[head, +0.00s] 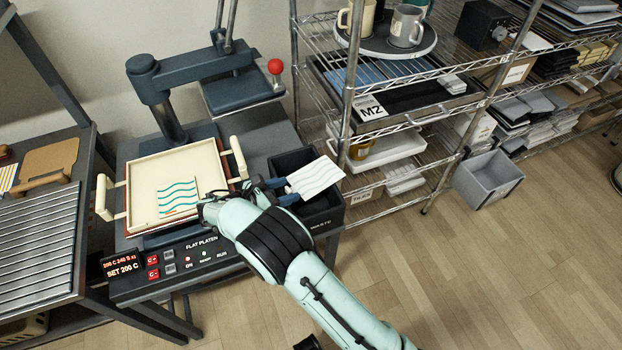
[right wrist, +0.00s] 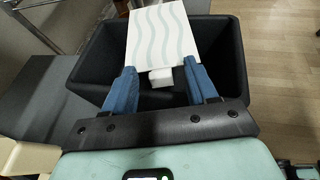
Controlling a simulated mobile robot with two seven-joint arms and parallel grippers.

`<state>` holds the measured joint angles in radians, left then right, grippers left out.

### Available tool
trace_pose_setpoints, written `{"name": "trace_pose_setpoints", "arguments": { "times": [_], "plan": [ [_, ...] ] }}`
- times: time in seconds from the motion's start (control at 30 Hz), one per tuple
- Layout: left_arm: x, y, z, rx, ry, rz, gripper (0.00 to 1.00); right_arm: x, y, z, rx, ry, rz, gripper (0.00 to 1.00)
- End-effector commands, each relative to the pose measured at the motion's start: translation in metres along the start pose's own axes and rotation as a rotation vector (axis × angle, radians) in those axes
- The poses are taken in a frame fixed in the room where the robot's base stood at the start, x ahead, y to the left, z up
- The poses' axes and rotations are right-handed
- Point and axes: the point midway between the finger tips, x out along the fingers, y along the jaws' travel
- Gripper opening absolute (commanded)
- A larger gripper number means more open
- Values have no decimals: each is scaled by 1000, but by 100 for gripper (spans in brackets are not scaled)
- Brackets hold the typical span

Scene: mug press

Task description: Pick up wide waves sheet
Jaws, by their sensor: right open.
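A white sheet with pale wavy bands (head: 315,176) is at the black bin on the right of the press. It shows larger in the right wrist view (right wrist: 160,38), with a small white tab (right wrist: 161,77) at its near edge. My right gripper (head: 279,188) is open at the sheet's near edge. In the right wrist view its blue fingers (right wrist: 160,78) stand on either side of the tab, with gaps visible. Another sheet with teal waves (head: 178,195) lies in the cream tray (head: 147,172) on the press. My left gripper is not in view.
The black bin (right wrist: 88,75) has raised walls around the sheet and fingers. The press arm (head: 190,62) and red-knobbed lever (head: 275,67) rise behind. A wire shelf (head: 345,110) with mugs stands close on the right. The floor at lower right is clear.

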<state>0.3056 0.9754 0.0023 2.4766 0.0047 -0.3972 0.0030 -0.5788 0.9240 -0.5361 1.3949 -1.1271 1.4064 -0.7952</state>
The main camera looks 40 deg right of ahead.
Motion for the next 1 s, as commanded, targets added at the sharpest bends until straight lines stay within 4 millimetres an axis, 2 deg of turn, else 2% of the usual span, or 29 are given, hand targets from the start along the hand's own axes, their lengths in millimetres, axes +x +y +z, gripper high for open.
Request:
{"name": "trace_pose_setpoints", "arguments": {
  "times": [0.07, 0.23, 0.27, 0.53, 0.67, 0.87, 1.0],
  "plan": [
    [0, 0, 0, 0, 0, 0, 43, 0, 0, 0, 0, 0, 0, 57],
    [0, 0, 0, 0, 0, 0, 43, 0, 0, 0, 0, 0, -1, 5],
    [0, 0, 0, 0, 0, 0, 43, 0, 0, 0, 0, 0, -1, 0],
    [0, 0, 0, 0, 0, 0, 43, -1, 0, 0, 1, 0, -1, 0],
    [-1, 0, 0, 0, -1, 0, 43, -4, 0, 8, 2, 0, 0, 0],
    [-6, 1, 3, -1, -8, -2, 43, -20, 1, 46, 6, 2, 2, 0],
    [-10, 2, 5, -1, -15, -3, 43, -36, 0, 86, 8, 3, 1, 0]
  ]
}}
